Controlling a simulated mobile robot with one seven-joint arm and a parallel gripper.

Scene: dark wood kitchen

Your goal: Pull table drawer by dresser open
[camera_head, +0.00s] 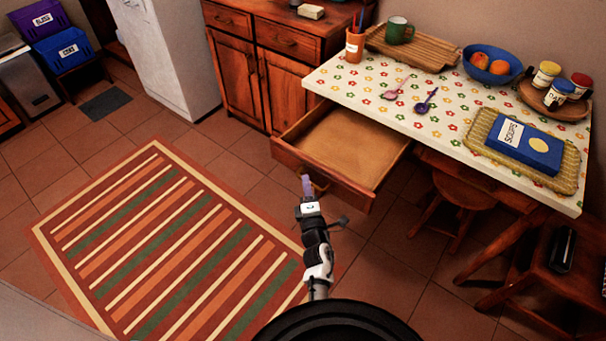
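The table drawer (340,150) is pulled well out from under the table (350,84), on the side near the dresser (262,62). It looks empty, with a bare wooden bottom. My gripper (307,182) is in front of the drawer's front panel (322,184), close to its curved handle (321,187). The fingertips are small here, and I cannot tell whether they are open, shut or touching the handle.
A striped rug (170,245) covers the floor at left. A stool (462,200) stands under the table and a chair (545,270) at right. On the flowered tabletop are a blue fruit bowl (492,64), a blue book (524,143) and spoons.

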